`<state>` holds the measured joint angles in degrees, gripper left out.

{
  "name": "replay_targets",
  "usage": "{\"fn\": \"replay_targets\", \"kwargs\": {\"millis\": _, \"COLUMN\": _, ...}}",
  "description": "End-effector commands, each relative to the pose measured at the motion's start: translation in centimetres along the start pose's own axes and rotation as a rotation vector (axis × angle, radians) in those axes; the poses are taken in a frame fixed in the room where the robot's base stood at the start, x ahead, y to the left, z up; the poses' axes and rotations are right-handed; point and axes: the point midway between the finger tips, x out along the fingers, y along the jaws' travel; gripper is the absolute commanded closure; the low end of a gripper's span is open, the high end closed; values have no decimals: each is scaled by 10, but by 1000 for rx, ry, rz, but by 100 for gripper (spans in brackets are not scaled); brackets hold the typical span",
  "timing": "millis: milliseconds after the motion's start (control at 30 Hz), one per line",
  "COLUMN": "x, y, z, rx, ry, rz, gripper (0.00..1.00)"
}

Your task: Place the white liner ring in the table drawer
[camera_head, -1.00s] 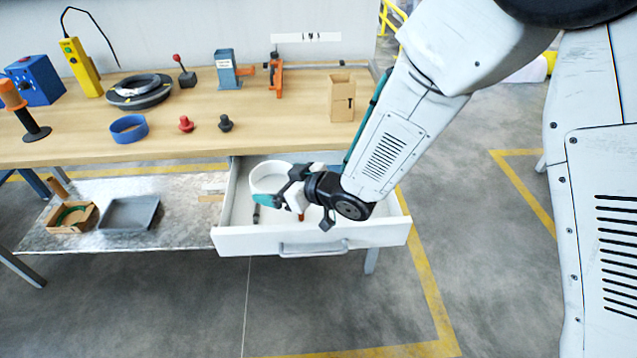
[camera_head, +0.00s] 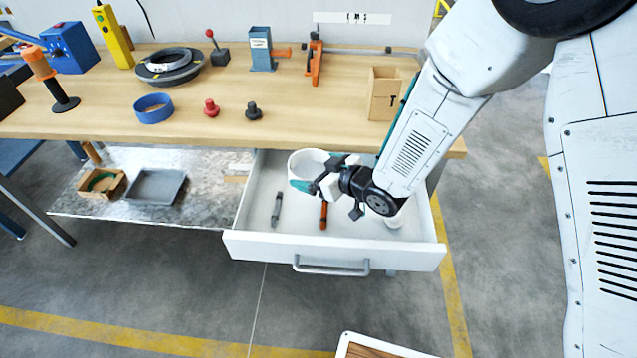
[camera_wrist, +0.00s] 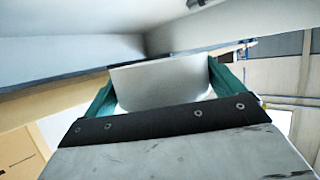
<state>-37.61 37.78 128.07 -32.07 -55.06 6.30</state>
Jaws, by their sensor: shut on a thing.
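The white liner ring (camera_head: 307,163) is at my gripper (camera_head: 306,187), above the back part of the open table drawer (camera_head: 335,248). In the wrist view, the ring's pale curved wall (camera_wrist: 160,82) sits between the two teal fingers of my gripper (camera_wrist: 158,85), which are shut on it. The ring looks upright, with its opening facing up. I cannot tell whether its lower edge touches the drawer floor. The drawer is pulled out from under the wooden table, and my forearm hides part of its right side.
In the drawer lie a grey tool (camera_head: 277,209), an orange-handled tool (camera_head: 323,215) and a white item partly behind my wrist. A grey tray (camera_head: 156,187) is on the lower shelf.

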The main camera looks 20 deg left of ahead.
Motion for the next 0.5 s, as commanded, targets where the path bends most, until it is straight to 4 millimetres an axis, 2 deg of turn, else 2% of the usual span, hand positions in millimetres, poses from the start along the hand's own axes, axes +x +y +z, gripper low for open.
{"fn": "replay_targets", "kwargs": {"millis": 300, "x": 15, "y": -1, "z": 38, "rx": 2, "ry": -2, "rz": 0, "gripper": 33}}
{"fn": "replay_targets", "kwargs": {"millis": 500, "x": 18, "y": -2, "z": 42, "rx": -1, "ry": 2, "rz": -1, "gripper": 33}}
